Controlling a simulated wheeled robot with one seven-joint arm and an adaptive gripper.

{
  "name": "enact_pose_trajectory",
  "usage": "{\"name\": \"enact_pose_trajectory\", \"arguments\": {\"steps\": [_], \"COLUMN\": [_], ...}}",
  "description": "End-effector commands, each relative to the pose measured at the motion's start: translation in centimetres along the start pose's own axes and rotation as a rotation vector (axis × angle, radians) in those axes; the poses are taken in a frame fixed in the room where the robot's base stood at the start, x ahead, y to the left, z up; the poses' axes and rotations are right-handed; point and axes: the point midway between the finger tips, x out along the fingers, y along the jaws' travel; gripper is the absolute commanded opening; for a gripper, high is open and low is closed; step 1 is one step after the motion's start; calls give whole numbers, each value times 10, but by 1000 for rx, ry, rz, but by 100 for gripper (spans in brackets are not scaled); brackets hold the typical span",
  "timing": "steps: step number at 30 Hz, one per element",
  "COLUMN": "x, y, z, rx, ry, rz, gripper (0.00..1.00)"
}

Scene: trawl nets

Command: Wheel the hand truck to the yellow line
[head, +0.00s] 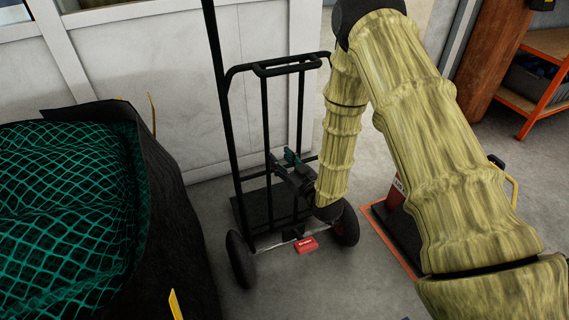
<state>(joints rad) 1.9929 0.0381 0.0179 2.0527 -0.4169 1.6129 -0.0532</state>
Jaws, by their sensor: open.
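The hand truck (241,262) stands upright in the middle of the head view. It has a black tube frame with a looped handle at the top, two black wheels and a red part low between them. My gripper (286,162) is open at the frame, about midway up and below the handle. My arm, in a yellow-brown ribbed cover, hides part of the area right of the truck. I see no yellow line on the floor.
A large black bag (178,220) filled with green netting (65,185) stands close on the left. A pale panelled wall (165,70) is behind the truck. An orange-edged base (385,240) lies to the right. An orange shelf (545,45) stands at far right. Grey floor shows between.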

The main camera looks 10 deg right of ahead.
Motion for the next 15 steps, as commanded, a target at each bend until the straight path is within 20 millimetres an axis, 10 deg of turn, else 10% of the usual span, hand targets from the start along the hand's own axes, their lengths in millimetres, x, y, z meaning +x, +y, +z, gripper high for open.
{"name": "enact_pose_trajectory", "arguments": {"steps": [15], "x": [74], "y": [0], "z": [0], "rx": [-2], "ry": [2], "rz": [0], "gripper": [41]}}
